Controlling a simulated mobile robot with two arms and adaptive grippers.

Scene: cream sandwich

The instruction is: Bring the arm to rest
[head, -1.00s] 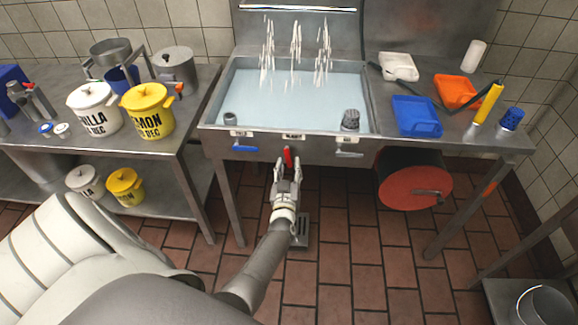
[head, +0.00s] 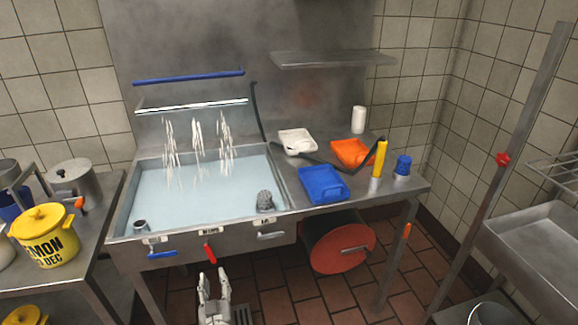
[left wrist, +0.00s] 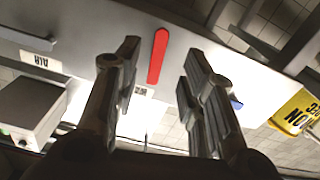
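My left gripper (head: 213,283) points up at the bottom of the head view, below the sink's front panel. In the left wrist view its two fingers (left wrist: 161,55) stand apart with nothing held between them. The red lever (head: 210,253) on the sink front is just above the gripper in the head view. In the left wrist view the red lever (left wrist: 157,57) shows beyond the gap between the fingers. I cannot tell the exact distance from fingertips to lever. Most of my left arm is out of the head view. My right gripper is not in view.
The water-filled sink (head: 276,190) has a blue lever (head: 162,254) and a grey lever (head: 271,236). Blue (head: 323,184) and orange (head: 352,153) trays lie on its right counter. A yellow lemon pot (head: 45,242) stands left. A red-ended drum (head: 342,248) sits below.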

